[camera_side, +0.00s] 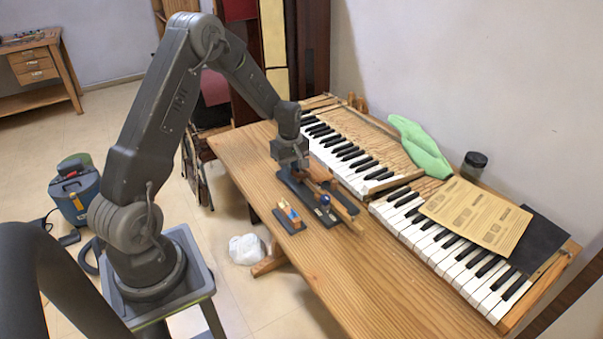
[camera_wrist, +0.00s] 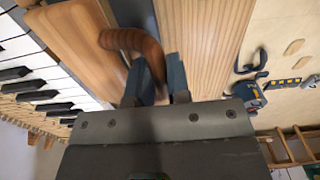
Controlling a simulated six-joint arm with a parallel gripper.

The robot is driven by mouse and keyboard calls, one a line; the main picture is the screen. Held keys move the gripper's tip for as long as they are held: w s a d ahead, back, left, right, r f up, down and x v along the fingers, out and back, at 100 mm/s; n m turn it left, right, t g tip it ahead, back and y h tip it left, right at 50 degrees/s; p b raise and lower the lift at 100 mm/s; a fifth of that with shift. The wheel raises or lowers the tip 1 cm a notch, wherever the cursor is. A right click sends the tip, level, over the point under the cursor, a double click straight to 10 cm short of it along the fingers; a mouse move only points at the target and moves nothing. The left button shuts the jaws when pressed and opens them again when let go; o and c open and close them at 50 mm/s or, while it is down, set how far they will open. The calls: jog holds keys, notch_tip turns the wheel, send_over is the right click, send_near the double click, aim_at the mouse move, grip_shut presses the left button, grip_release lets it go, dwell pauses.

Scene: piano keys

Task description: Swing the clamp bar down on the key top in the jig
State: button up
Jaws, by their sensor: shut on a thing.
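My gripper (camera_side: 293,165) is low over the jig (camera_side: 304,194), a dark base near the bench's left edge. In the wrist view, my gripper (camera_wrist: 154,82) has its two fingers around a curved reddish-brown piece (camera_wrist: 130,40), which looks like the clamp bar's handle. The gripper is shut on it. In the side view a light wooden bar (camera_side: 343,214) slopes away to the lower right of my gripper, with a small blue part (camera_side: 325,199) beside it. My gripper hides part of the jig. I cannot make out the key top or the bar's exact angle.
A small dark holder (camera_side: 289,218) with orange and blue parts sits left of the jig. The bench front (camera_side: 375,285) is clear.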

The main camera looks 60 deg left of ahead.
jog(key=shift+s+f, duration=0.1)
jog(key=shift+f, duration=0.05)
jog(key=shift+s+f, duration=0.25)
jog(key=shift+f, duration=0.7)
jog(key=o, duration=0.6)
jog(key=shift+o, duration=0.2)
jog(key=shift+r, duration=3)
